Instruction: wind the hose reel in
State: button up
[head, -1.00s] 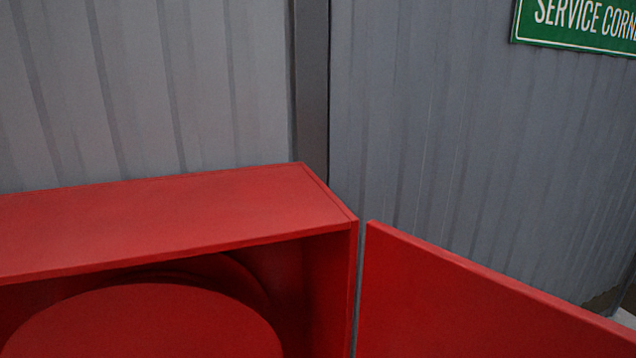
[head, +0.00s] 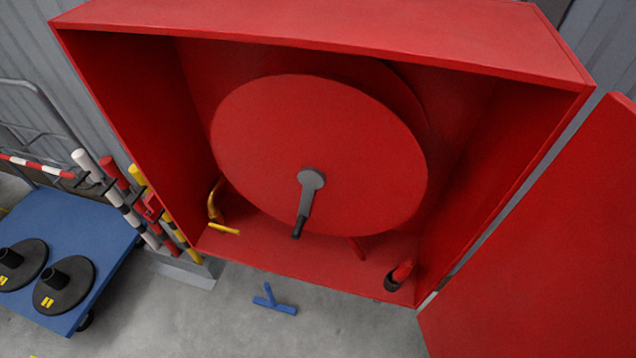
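The hose reel (head: 330,135) is a large red disc inside an open red cabinet (head: 330,30) in the head view. A grey crank (head: 307,195) sits at the disc's hub and points down, with a dark handle at its lower end. A red nozzle-like piece with a black end (head: 398,275) lies at the cabinet's lower right. A short red length (head: 357,248) shows below the disc. Any hose wound behind the disc is hidden. My gripper is not in view.
The cabinet door (head: 555,240) stands open at the right. A yellow lever or pipe (head: 217,205) is at the cabinet's lower left. A blue cart (head: 65,245) with black bases and striped posts (head: 125,205) stand left. A blue T-shaped piece (head: 272,301) is below, over grey floor.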

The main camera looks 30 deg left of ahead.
aim_at(320, 142)
jog(key=l+u, duration=0.1)
jog(key=u, duration=0.3)
jog(key=i+l+u, duration=0.1)
jog(key=u, duration=0.3)
jog(key=l+u, duration=0.1)
jog(key=u, duration=0.3)
